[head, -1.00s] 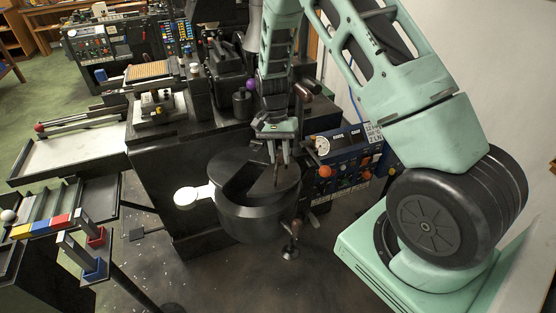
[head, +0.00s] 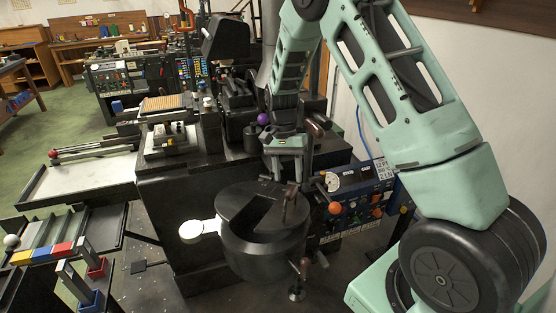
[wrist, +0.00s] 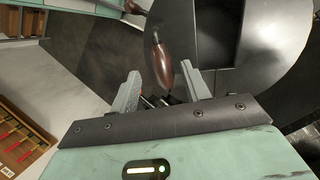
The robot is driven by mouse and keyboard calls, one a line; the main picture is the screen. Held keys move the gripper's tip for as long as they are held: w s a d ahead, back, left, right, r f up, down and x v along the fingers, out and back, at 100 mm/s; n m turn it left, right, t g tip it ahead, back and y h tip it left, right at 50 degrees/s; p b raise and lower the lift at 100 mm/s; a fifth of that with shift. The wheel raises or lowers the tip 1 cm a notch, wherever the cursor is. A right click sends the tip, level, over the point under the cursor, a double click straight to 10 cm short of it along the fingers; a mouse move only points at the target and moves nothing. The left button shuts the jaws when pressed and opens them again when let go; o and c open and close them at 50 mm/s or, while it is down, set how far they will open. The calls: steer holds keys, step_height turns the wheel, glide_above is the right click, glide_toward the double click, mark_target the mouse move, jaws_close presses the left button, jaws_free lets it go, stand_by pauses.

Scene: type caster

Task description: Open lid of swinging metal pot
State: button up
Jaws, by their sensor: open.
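The dark round metal pot (head: 250,255) stands at the front of the black machine. Its flat lid (head: 236,201) has a dark wedge-shaped opening. An upright brown wooden handle (head: 291,204) is at the lid's right side. In the wrist view the handle (wrist: 163,62) shows just beyond and between my fingertips, with the grey lid (wrist: 285,85) to its right. My gripper (head: 286,176) is above the handle, fingers pointing down. In the wrist view my gripper (wrist: 160,82) is open, with nothing clearly held between its fingers. Whether a finger touches the handle cannot be told.
A white round-ended plate (head: 194,230) sticks out left of the pot. A blue control box (head: 350,200) with orange knobs is close on the right. Another wooden-handled rod (head: 300,275) stands at the pot's front right. A trough (head: 80,180) lies left.

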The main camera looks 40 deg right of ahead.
steer(key=w+d+b, duration=0.3)
steer(key=w+d, duration=0.1)
steer(key=w, duration=0.7)
steer(key=shift+w+b, duration=0.15)
steer(key=shift+b, duration=0.15)
